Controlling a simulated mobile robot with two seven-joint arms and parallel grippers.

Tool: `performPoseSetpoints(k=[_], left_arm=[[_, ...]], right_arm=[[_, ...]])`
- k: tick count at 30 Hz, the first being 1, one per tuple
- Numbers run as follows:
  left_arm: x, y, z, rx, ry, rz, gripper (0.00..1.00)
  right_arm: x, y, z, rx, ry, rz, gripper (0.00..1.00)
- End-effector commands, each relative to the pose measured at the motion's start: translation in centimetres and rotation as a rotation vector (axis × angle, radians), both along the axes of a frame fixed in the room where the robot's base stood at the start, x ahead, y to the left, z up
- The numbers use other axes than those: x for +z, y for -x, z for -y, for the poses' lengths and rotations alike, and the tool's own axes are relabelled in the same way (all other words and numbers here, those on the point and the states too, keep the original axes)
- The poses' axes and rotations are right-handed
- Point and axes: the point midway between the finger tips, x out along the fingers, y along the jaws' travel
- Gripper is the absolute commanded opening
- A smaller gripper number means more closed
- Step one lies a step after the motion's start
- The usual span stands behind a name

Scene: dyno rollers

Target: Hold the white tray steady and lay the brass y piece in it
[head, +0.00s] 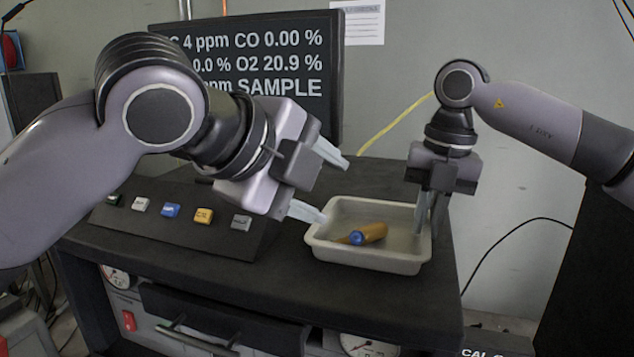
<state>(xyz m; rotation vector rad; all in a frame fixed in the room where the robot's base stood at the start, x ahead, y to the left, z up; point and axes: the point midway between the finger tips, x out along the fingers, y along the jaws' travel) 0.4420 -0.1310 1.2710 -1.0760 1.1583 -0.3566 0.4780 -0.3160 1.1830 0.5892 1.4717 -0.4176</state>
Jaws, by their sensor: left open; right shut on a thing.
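The white tray (352,257) sits on the dark bench top near its right side. My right gripper (431,226) points down and is shut on the tray's right wall. Part of its fingers is hidden behind or inside the rim.
A sloped button panel (180,225) with several coloured buttons stands left of the tray. A monitor (290,60) with gas readings stands behind my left arm. A yellow cable (395,124) runs behind the bench. The bench's right edge is close to the tray.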

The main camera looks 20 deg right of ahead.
Motion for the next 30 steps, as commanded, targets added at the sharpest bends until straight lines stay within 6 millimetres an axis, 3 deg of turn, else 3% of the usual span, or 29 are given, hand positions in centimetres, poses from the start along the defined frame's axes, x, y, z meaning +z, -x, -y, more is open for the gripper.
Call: performPoseSetpoints(k=[11,12,14,15,25,30], left_arm=[[0.0,0.0,0.0,0.000,0.000,0.000,0.56],[0.0,0.0,0.0,0.000,0.000,0.000,0.56],[0.0,0.0,0.0,0.000,0.000,0.000,0.56],[0.0,0.0,0.0,0.000,0.000,0.000,0.56],[0.0,0.0,0.0,0.000,0.000,0.000,0.56],[0.0,0.0,0.0,-0.001,0.000,0.001,0.56]], right_arm=[[0.0,0.0,0.0,0.000,0.001,-0.001,0.00],[0.0,0.0,0.0,0.000,0.001,-0.001,0.19],[0.0,0.0,0.0,0.000,0.000,0.000,0.38],[0.0,0.0,0.0,0.000,0.000,0.000,0.42],[0.3,0.0,0.0,0.000,0.000,0.001,0.42],[2.6,0.1,0.2,0.001,-0.001,0.003,0.42]])
